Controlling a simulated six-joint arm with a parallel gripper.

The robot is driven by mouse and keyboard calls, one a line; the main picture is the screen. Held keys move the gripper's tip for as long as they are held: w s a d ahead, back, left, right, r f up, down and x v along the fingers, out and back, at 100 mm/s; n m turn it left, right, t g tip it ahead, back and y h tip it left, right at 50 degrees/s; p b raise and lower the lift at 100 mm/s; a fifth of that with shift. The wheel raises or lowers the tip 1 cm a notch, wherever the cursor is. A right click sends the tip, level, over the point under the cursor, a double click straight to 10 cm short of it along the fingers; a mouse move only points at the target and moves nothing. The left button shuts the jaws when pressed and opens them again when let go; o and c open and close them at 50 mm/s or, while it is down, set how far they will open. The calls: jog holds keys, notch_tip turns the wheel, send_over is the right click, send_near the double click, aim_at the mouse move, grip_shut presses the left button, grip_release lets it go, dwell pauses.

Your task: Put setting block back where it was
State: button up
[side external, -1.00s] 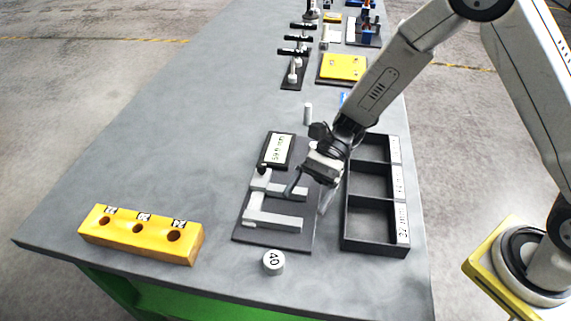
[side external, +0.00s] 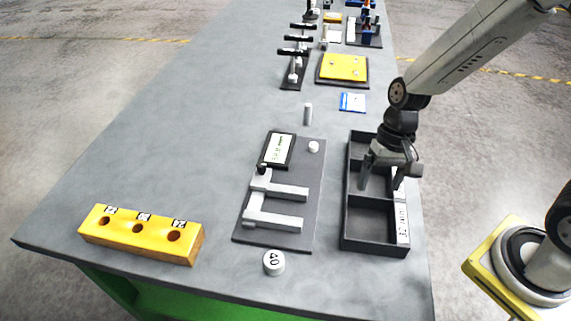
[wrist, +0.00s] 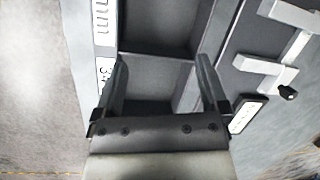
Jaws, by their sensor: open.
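No piece is plainly marked as the setting block. A short white cylinder marked 40 (side external: 273,262) stands on the bench in front of the dark gauge plate. A small white round piece (side external: 314,147) sits on the plate's back right corner. A slim grey cylinder (side external: 308,114) stands upright on the bench behind the plate. My gripper (side external: 381,180) is open over the middle of the black tray (side external: 374,245). In the wrist view my gripper (wrist: 162,65) has nothing between its fingers, and the tray compartments in sight look empty.
The dark plate (side external: 277,238) carries a grey C-shaped gauge (side external: 254,203) and a display (side external: 277,149). A yellow block with holes (side external: 140,234) stands at the left. A blue-and-white card (side external: 352,102) and a yellow plate (side external: 343,67) lie farther back.

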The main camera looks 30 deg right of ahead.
jog(key=shift+s+d+r+n+t+h, duration=0.1)
jog(key=shift+d+r+n+t+h, duration=0.4)
jog(key=shift+d+n+t, duration=0.35)
jog(key=shift+w+d+r+n+t+h, duration=0.1)
jog(key=shift+d+r+n+t+h, duration=0.4)
jog(key=shift+d+n, duration=0.5)
jog(key=shift+s+d+r+n+t+h, duration=0.1)
jog(key=shift+d+r+n+t+h, duration=0.35)
jog(key=shift+d+n+t, duration=0.5)
jog(key=shift+d, duration=0.15)
